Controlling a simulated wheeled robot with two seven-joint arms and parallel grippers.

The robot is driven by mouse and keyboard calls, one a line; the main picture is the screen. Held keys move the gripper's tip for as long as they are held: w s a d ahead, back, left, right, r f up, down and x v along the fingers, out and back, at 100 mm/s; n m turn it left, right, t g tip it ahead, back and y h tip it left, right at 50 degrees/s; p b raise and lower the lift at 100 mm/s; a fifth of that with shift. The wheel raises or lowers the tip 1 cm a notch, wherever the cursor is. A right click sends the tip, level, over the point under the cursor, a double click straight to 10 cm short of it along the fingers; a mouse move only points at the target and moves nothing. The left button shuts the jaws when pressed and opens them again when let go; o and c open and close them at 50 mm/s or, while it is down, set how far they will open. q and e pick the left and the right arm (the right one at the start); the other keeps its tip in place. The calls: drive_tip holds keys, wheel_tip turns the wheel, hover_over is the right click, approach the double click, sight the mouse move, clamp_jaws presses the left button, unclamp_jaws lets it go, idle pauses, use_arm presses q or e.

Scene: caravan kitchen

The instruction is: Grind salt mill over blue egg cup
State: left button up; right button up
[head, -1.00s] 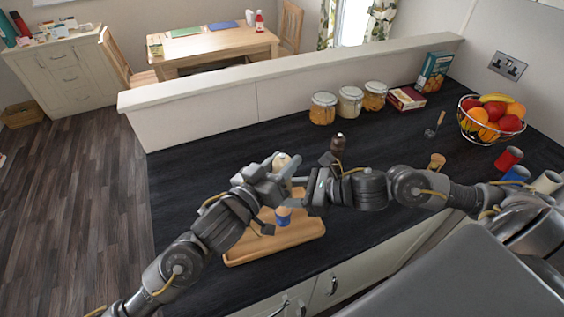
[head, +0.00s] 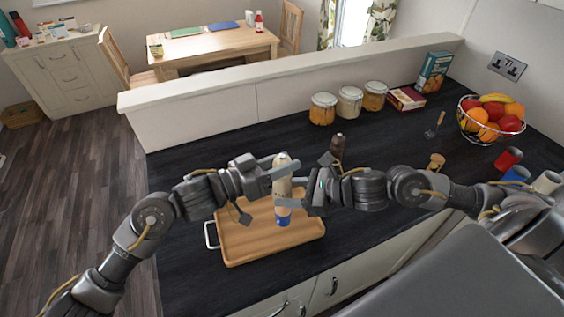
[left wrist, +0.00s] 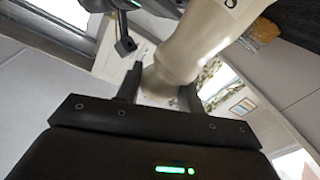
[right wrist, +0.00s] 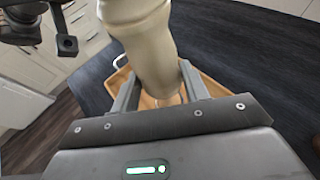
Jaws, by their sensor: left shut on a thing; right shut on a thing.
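The cream salt mill (head: 283,183) stands upright in the air over the tray, held by both grippers. My left gripper (head: 284,169) is shut on its upper part; the left wrist view also shows the mill (left wrist: 193,42) between the fingers. My right gripper (head: 288,196) is shut on its lower body, and the right wrist view shows the mill (right wrist: 150,50) between those fingers. The blue egg cup (head: 283,222) is on the tray, just below the mill's lower end in the head view. Its top is hidden by the mill.
The wooden tray (head: 240,240) lies near the counter's front edge. A dark mill (head: 338,145) stands behind my right gripper. Several jars (head: 349,102) line the back wall. A fruit basket (head: 491,120) and colored cups (head: 508,158) are at the right. The counter's left side is clear.

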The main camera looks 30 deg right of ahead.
use_arm(q)
drive_tip(key=m+g+y, duration=0.1)
drive_tip(key=m+g, duration=0.1)
drive_tip(key=g, duration=0.2)
drive_tip(key=m+g+y, duration=0.1)
drive_tip(key=m+g, duration=0.2)
drive_tip(key=g, duration=0.1)
drive_tip(key=shift+d+m, duration=0.1)
drive_tip(key=shift+m, duration=0.2)
drive_tip(key=m+g+y, duration=0.1)
drive_tip(key=g, duration=0.1)
drive_tip(key=m+g+y, duration=0.1)
drive_tip(key=g, duration=0.1)
drive_tip(key=shift+s+d+f+m+y, duration=0.15)
drive_tip(key=shift+m+y, duration=0.15)
drive_tip(key=shift+m, duration=0.1)
drive_tip(key=shift+m+g+y, duration=0.8)
drive_tip(key=shift+g, duration=0.3)
drive_tip(key=shift+w+a+m+g+y, duration=0.3)
drive_tip(key=shift+m+y, duration=0.1)
drive_tip(key=shift+y, duration=0.1)
drive_tip(key=o, duration=1)
drive_tip(key=shift+s, duration=0.1)
drive_tip(key=v, duration=0.7)
drive_tip(key=shift+w, duration=0.2)
drive_tip(key=shift+a, duration=0.1)
